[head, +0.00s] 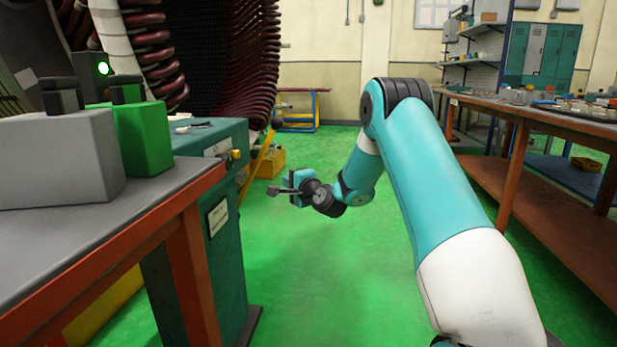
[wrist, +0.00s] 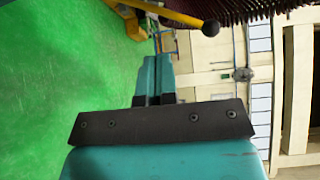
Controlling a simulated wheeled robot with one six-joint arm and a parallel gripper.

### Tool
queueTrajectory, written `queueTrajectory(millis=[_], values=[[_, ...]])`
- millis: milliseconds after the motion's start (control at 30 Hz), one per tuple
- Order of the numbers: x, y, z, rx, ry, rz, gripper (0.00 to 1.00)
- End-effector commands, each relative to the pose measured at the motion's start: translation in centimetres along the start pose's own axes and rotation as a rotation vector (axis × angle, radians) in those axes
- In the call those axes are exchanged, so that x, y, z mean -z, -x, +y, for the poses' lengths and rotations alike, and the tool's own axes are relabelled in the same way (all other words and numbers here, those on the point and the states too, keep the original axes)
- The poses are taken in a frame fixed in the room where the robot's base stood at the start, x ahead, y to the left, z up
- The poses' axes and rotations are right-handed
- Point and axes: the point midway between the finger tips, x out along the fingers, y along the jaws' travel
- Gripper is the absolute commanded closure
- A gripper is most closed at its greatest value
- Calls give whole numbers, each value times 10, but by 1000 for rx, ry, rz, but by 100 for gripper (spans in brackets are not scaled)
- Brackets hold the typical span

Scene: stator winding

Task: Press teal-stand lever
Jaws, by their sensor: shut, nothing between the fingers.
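The teal stand (head: 226,268) is at the left, beside the orange-framed bench. A yellow lever (head: 256,164) with a black ball knob (head: 276,122) slants up at the stand's right side. In the wrist view the lever (wrist: 165,12) enters at the top, its black knob (wrist: 210,28) pointing right. My gripper (head: 276,190) is to the right of the stand, apart from the lever and pointing left in the head view. Its fingers (wrist: 158,62) are shut together and empty, with the knob beyond them, up and to the right in the wrist view.
The bench (head: 150,215) at the left carries a grey block (head: 60,155) and a green block (head: 145,135). A large coil machine (head: 240,60) stands behind. A yellow bin (head: 268,163) is on the floor. A workbench (head: 530,120) lines the right; the green floor between is clear.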

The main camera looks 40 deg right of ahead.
Motion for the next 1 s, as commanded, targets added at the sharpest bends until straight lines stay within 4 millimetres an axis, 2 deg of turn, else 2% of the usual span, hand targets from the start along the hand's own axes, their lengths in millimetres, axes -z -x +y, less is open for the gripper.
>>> queueTrajectory(millis=[33, 267, 367, 467, 567, 667, 700, 767, 800, 900, 1000], values=[[-16, 3, -1, -38, 50, -31, 100], [-82, 33, 7, -252, 339, -197, 100], [-110, 56, 13, -352, 483, -287, 100], [-138, 89, 20, -459, 643, -397, 100], [-163, 136, 27, -580, 826, -535, 100], [-188, 203, 33, -707, 1035, -732, 100], [-199, 235, 33, -748, 1119, -833, 100], [-218, 283, 29, -779, 1225, -1002, 100], [-232, 312, 24, -772, 1278, -1115, 100], [-269, 372, 7, -686, 1361, -1374, 100], [-295, 416, -10, -573, 1409, -1568, 100]])
